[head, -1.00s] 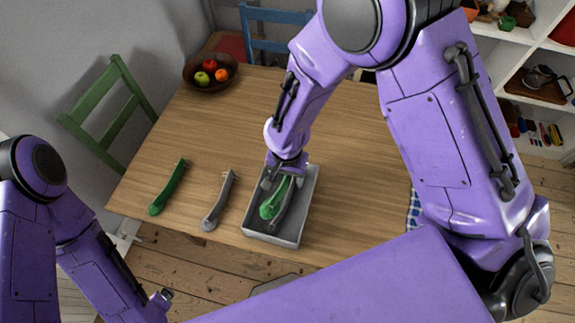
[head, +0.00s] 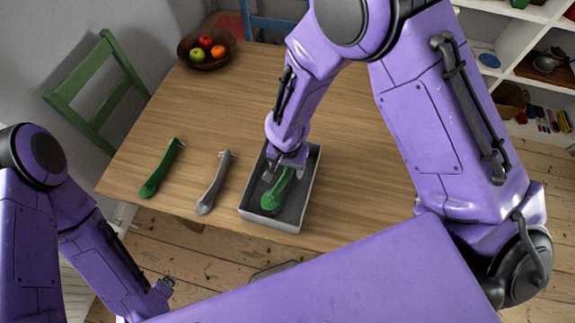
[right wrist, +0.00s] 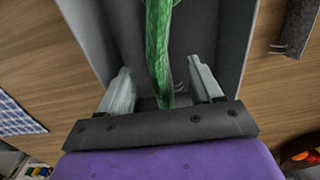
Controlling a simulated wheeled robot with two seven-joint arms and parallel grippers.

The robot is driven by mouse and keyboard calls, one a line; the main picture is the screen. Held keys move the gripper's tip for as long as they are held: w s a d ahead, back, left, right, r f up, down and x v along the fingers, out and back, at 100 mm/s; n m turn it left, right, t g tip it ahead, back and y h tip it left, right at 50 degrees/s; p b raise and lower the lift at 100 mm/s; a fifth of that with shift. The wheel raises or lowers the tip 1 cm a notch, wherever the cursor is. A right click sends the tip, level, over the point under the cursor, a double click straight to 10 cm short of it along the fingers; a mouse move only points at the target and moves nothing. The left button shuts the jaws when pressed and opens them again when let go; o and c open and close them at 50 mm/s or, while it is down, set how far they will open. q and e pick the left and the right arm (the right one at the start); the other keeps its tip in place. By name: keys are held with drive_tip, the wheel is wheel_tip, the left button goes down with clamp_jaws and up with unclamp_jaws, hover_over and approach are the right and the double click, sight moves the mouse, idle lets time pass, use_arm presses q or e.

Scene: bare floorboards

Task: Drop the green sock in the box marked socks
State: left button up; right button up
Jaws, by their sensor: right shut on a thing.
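My right gripper (head: 287,160) reaches down into the far part of an open grey box (head: 271,222) at the table's front. It is shut on a long green sock (head: 275,192). The sock hangs towards me inside the box's walls; I cannot tell whether it touches the floor of the box. In the right wrist view the sock (right wrist: 160,50) runs between the two fingers (right wrist: 163,90), with the box's wall (right wrist: 92,30) beside it. I see no mark on the box. Another green sock-like thing (head: 161,168) lies at the left of the table. My left gripper is not in view.
A grey sock-like thing (head: 214,184) lies left of the box on the wooden table (head: 215,110). A fruit bowl (head: 206,55) stands at the far left corner. A green chair (head: 85,80) and a blue chair (head: 262,24) stand around the table. White shelves (head: 497,60) are at right.

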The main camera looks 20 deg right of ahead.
drive_tip(key=o, duration=1.1)
wheel_tip(320, 180, up, 10)
drive_tip(key=shift+r+b, duration=0.25)
drive_tip(key=shift+b, duration=0.05)
